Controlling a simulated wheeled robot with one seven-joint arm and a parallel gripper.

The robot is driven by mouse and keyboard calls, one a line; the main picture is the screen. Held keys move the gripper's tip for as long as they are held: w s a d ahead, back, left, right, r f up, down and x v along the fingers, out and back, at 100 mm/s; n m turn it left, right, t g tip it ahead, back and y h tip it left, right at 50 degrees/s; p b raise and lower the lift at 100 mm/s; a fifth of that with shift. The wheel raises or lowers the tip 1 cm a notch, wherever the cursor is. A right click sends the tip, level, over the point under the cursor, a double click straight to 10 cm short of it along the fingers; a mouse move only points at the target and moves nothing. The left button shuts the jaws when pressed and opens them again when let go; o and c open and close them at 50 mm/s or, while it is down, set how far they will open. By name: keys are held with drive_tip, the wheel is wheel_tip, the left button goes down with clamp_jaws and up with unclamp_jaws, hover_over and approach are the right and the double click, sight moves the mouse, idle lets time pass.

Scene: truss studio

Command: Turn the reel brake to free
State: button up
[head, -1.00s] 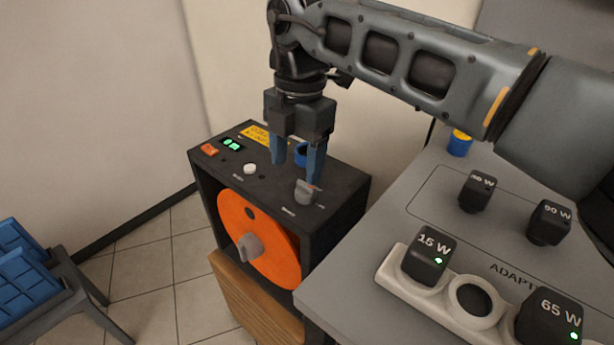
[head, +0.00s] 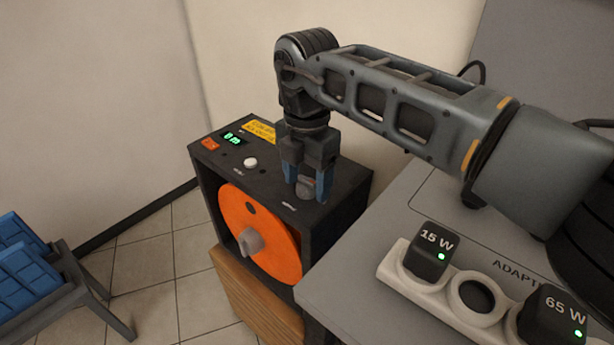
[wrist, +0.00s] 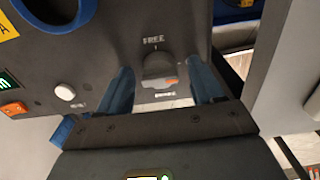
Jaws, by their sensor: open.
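The reel brake knob (head: 306,187) is a small grey knob on the top panel of the black reel box (head: 345,195). In the wrist view, the knob (wrist: 158,66) sits below the word FREE. An orange mark shows on its lower right side, near a second label too small to read surely. My gripper (head: 308,191) points down over the panel, its two blue fingers open on either side of the knob. In the wrist view, my gripper (wrist: 164,82) has a finger left and right of the knob, with gaps visible. An orange reel (head: 265,225) sits in the box front.
The panel also has a white button (head: 250,162), an orange switch (head: 210,145) and a green display (head: 233,138). A blue ring (wrist: 60,8) shows in the wrist view. A grey table (head: 345,285) with a 15 W adapter (head: 431,250) stands close on the right.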

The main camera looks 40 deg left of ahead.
drive_tip(key=c, duration=1.1)
drive_tip(key=shift+o, duration=0.2)
drive_tip(key=shift+n, duration=0.3)
drive_tip(key=n+p, duration=0.1)
drive_tip(key=n, duration=0.1)
drive_tip(key=shift+r+n+p, duration=0.15)
drive_tip(key=shift+n+p, duration=0.15)
drive_tip(key=n+p, duration=0.1)
drive_tip(key=n, duration=0.4)
drive_tip(key=shift+n, duration=0.3)
drive_tip(key=n, duration=0.4)
drive_tip(key=shift+n, duration=0.3)
drive_tip(key=n, duration=0.4)
drive_tip(key=shift+n, duration=0.3)
